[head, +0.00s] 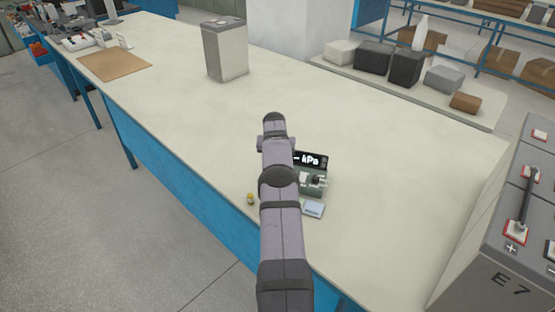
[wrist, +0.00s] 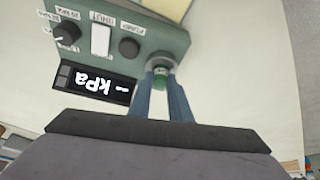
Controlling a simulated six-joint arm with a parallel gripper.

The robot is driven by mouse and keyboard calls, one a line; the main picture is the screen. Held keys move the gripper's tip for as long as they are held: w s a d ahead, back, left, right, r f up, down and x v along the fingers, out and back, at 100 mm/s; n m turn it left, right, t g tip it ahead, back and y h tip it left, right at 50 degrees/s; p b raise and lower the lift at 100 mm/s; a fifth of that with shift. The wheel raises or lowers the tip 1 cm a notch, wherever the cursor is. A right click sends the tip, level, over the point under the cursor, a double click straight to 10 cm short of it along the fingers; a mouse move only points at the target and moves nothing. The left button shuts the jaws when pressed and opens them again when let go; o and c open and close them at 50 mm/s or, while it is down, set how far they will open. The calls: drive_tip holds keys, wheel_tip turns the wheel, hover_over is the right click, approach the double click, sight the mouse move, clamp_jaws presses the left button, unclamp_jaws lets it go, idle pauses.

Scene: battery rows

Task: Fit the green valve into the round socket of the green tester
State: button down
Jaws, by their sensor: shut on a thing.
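The green tester (wrist: 112,42) fills the upper left of the wrist view, with knobs, a white switch and a dark display reading "-- kPa" upside down. In the head view the tester (head: 316,190) shows partly behind my arm. My gripper (wrist: 161,69) is shut on the green valve (wrist: 160,80), whose green body shows between the fingers. The valve is at the right end of the tester's panel in the wrist view. A pale round end shows between the fingertips. The round socket is not clearly seen, and I cannot tell whether the valve touches it. The arm hides my gripper in the head view.
A small yellow-topped item (head: 250,199) stands left of my arm, and a pale blue card (head: 313,209) lies in front of the tester. A grey bin (head: 225,52) stands farther back on the bench. A grey unit marked E7 (head: 500,235) is at right. The bench middle is clear.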

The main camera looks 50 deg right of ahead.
drive_tip(key=shift+f, duration=0.15)
drive_tip(key=shift+f+b, duration=0.15)
drive_tip(key=shift+b, duration=0.2)
drive_tip(key=c, duration=1.6)
unclamp_jaws()
drive_tip(key=shift+c, duration=0.2)
drive_tip(key=shift+r, duration=0.35)
drive_tip(key=shift+s+a+r, duration=0.1)
drive_tip(key=shift+r, duration=0.35)
drive_tip(key=b+v, duration=0.3)
drive_tip(key=v, duration=0.8)
drive_tip(key=shift+a+f, duration=0.1)
